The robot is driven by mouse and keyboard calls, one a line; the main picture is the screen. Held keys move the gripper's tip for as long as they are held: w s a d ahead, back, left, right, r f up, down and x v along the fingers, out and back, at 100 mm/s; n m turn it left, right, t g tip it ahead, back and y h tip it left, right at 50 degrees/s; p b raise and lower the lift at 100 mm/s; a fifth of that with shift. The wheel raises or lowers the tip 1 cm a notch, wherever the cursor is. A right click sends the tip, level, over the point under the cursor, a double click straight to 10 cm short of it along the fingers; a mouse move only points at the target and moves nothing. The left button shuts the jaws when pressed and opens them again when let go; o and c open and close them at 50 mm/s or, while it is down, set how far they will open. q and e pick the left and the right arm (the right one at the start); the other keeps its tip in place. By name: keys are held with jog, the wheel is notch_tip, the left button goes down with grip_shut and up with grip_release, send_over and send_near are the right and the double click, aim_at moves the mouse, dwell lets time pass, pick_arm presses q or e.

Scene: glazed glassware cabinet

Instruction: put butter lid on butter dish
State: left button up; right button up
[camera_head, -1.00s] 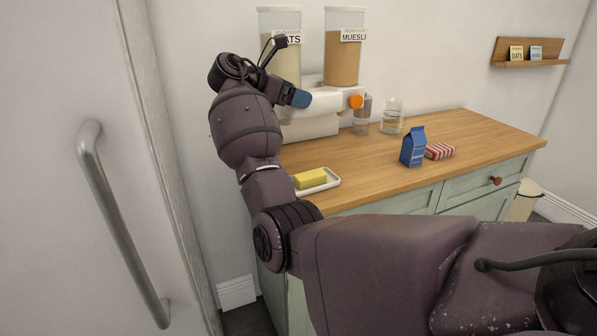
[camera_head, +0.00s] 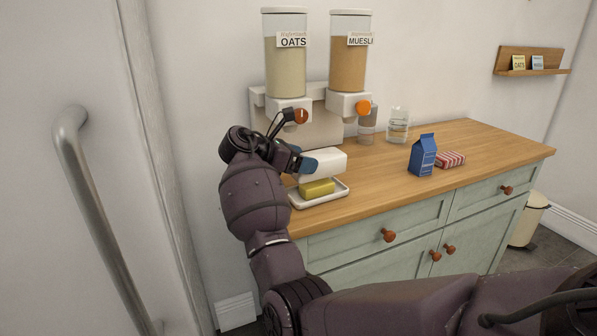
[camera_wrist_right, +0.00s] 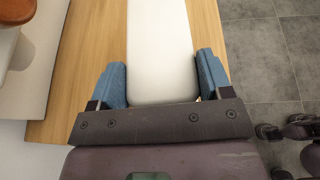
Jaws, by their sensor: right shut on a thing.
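The butter dish (camera_head: 338,191) is a shallow white tray near the left front of the wooden counter. A yellow block of butter (camera_head: 317,188) lies in it. The white butter lid (camera_head: 326,163) is a box shape held above the dish, just over the butter and apart from the tray. My right gripper (camera_head: 300,163) is shut on the lid at its left end. In the right wrist view the lid (camera_wrist_right: 160,50) sits between the two blue fingertips and covers the dish from sight. My left gripper is not in view.
Oats (camera_head: 285,65) and muesli (camera_head: 349,58) dispensers stand behind the dish. A glass jar (camera_head: 397,125), a blue carton (camera_head: 422,155) and a red-striped packet (camera_head: 450,160) stand to the right. The counter (camera_head: 385,180) is clear right of the dish.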

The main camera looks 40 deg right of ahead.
notch_tip(320, 180, down, 3)
jog(key=shift+w, duration=0.1)
jog(key=shift+r, duration=0.2)
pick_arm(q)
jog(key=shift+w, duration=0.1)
pick_arm(e)
jog(key=shift+f, duration=0.2)
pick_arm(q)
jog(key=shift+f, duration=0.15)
pick_arm(e)
jog(key=shift+f, duration=0.35)
jog(key=o, duration=1)
jog(key=shift+o, duration=0.2)
jog(key=shift+r+b, duration=0.35)
pick_arm(q)
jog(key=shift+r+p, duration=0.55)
jog(key=shift+p, duration=0.35)
pick_arm(e)
jog(key=v, duration=0.7)
jog(key=shift+a+r, duration=0.25)
jog(key=shift+r, duration=0.1)
